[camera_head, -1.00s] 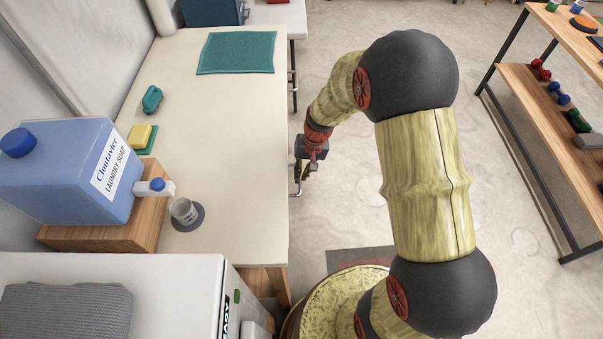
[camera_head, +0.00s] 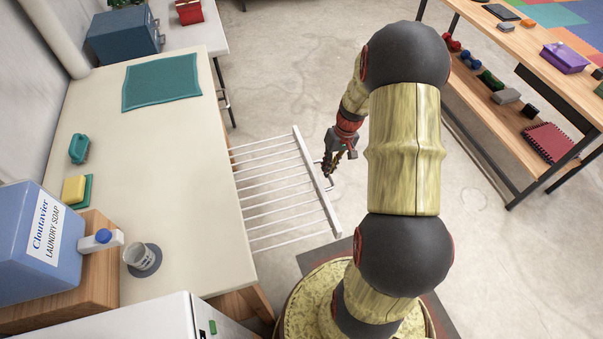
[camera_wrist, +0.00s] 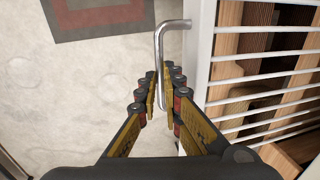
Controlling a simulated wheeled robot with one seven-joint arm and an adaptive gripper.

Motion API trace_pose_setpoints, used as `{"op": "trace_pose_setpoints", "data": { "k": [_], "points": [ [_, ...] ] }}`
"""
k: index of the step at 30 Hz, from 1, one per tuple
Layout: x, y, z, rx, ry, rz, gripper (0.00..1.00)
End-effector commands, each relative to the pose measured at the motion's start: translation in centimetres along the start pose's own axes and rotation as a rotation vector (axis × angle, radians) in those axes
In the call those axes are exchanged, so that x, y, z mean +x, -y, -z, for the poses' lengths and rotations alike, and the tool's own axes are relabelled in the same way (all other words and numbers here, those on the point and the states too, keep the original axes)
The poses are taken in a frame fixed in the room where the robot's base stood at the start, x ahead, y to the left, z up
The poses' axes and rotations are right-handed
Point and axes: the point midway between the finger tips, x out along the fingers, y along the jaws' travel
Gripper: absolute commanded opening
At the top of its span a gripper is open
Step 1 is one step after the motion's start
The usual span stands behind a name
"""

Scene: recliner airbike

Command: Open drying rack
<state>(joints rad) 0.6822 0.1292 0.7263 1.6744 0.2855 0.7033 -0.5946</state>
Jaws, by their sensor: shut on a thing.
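The drying rack (camera_head: 283,190) is a white slatted frame that extends out from under the table's right edge, with its parallel bars and outer rail in plain view. It also shows in the wrist view (camera_wrist: 201,72), with a bent metal handle (camera_wrist: 174,24) on its outer rail. My gripper (camera_head: 329,170) is at the outer rail. In the wrist view my gripper (camera_wrist: 160,88) has its fingers closed around the handle's long arm. The rack's inner end is hidden under the table.
The pale table (camera_head: 170,170) holds a teal cloth (camera_head: 162,82), a blue laundry soap jug (camera_head: 38,245) and a cup (camera_head: 140,258). A wooden shelf unit (camera_head: 500,110) stands at the right. The floor between the rack and the shelf is clear.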

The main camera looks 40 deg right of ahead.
Motion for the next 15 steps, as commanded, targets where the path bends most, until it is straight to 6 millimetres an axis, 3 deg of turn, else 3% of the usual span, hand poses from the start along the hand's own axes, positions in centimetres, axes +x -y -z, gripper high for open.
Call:
{"op": "trace_pose_setpoints", "data": {
  "k": [1,6,15],
  "points": [
    [-0.3,-1.7,-0.1,0.006,0.000,0.000,0.00],
    [-1.0,-5.4,-0.1,0.004,0.001,0.001,0.00],
    [-1.6,-8.7,0.0,0.001,0.001,0.000,0.00]
  ]
}}
